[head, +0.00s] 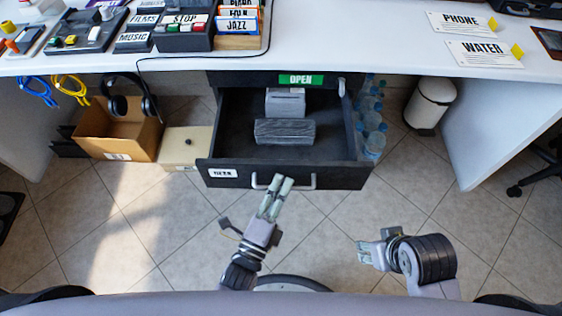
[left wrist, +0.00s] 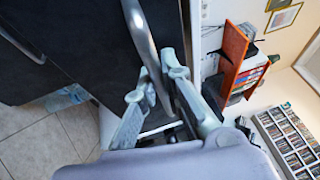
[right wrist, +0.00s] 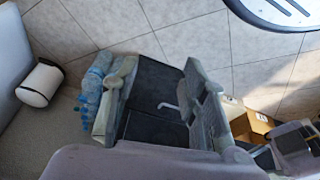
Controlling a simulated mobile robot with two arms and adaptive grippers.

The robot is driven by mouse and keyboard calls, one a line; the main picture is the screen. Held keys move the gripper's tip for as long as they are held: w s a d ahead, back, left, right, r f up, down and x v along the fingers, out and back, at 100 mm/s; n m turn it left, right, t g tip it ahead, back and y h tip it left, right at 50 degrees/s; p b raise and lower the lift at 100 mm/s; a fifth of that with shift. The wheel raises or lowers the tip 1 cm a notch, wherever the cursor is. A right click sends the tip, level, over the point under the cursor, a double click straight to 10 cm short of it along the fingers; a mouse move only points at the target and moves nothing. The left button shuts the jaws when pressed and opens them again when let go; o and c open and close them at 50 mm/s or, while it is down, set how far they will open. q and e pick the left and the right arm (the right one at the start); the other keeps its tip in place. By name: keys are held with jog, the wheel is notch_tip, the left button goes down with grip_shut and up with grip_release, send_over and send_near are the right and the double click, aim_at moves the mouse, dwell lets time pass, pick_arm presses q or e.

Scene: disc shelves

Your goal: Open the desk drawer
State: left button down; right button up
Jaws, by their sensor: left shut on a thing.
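The dark desk drawer (head: 230,130) stands pulled out from under the white desk in the head view. In the left wrist view the handle (left wrist: 144,45) runs between the fingers (left wrist: 155,88). My right gripper (head: 362,252) is off to the right, apart from the drawer. In the right wrist view its fingers (right wrist: 165,100) are spread and empty, with the drawer beyond.
A cardboard box (head: 100,130) with headphones and a beige box (head: 186,148) stand left of the drawer. Blue bottles (head: 373,130) stand close to its right side. A white bin (head: 430,104) is further right. The tiled floor before the drawer is clear.

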pick_arm(q)
jog(key=s+p, duration=0.1)
jog(key=s, duration=0.8)
jog(key=shift+s+p, duration=0.15)
jog(key=shift+p, duration=0.25)
pick_arm(e)
jog(key=x, duration=0.7)
jog(key=shift+s, duration=0.3)
pick_arm(q)
jog(key=shift+f, duration=0.1)
pick_arm(e)
jog(key=shift+a, duration=0.15)
pick_arm(q)
jog(key=c, duration=1.7)
grip_release()
jog(key=v, duration=1.2)
